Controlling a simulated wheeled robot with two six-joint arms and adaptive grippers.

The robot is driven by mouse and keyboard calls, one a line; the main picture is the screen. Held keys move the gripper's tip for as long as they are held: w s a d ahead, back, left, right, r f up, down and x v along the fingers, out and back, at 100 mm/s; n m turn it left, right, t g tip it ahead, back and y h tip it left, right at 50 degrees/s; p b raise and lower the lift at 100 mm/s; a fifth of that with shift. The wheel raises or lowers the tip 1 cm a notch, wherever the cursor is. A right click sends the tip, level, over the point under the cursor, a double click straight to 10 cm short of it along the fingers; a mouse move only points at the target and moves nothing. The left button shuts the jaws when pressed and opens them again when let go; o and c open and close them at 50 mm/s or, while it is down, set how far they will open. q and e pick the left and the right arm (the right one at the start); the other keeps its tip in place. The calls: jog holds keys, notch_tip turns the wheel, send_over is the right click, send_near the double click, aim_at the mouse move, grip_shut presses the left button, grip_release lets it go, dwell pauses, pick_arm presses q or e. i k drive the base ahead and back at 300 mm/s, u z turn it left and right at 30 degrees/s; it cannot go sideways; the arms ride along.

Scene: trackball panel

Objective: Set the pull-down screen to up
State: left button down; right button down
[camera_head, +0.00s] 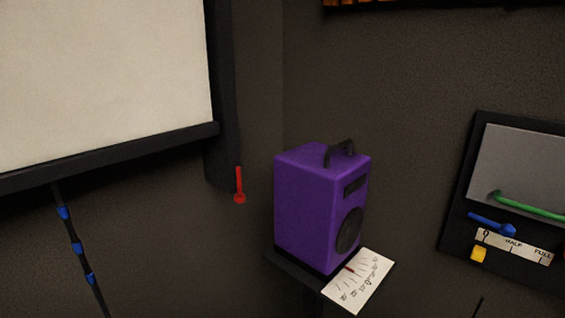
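The pull-down screen (105,75) is a large cream sheet at the upper left, with a dark bottom bar (110,153) and dark side border. A dark cord with blue bands (76,247) hangs from the bar and runs down out of the picture. A small red lever with a round end (239,187) is on the wall just right of the screen's lower right corner. Neither of my grippers shows in the head view.
A purple speaker box (305,210) with a top handle stands on a dark stand, a white dial card (362,283) at its front. A wall panel (459,208) at the right has a green bar, a blue lever (492,224), a yellow block and a HALF/FULL scale.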

aim_at(86, 86)
jog(key=u, duration=1.45)
